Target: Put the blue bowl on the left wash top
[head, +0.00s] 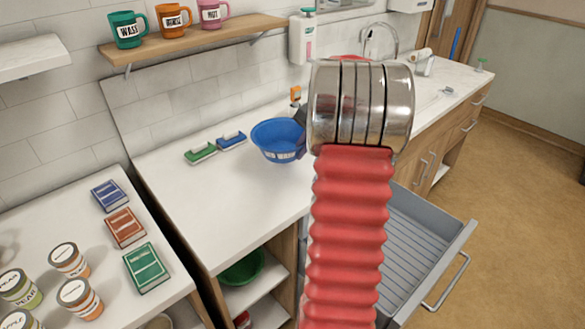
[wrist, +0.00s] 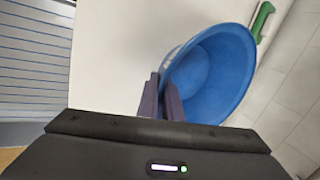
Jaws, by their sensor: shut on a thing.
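The blue bowl (head: 278,141) shows in the head view just left of my arm, over the white wash top (head: 215,210) left of the sink. I cannot tell whether its base touches the top. It also shows in the wrist view (wrist: 215,70), with its open side toward the camera. My gripper (wrist: 163,95) is shut on the near left part of the bowl's rim. In the head view only a dark bit of my gripper (head: 301,117) shows, beside the bowl's right edge; my arm hides the rest.
Green (head: 201,153) and blue (head: 232,140) sponge-like blocks lie just left of the bowl. A grey drawer (head: 425,235) stands open at right. A green bowl (head: 242,268) sits on a shelf below. The front left of the wash top is clear.

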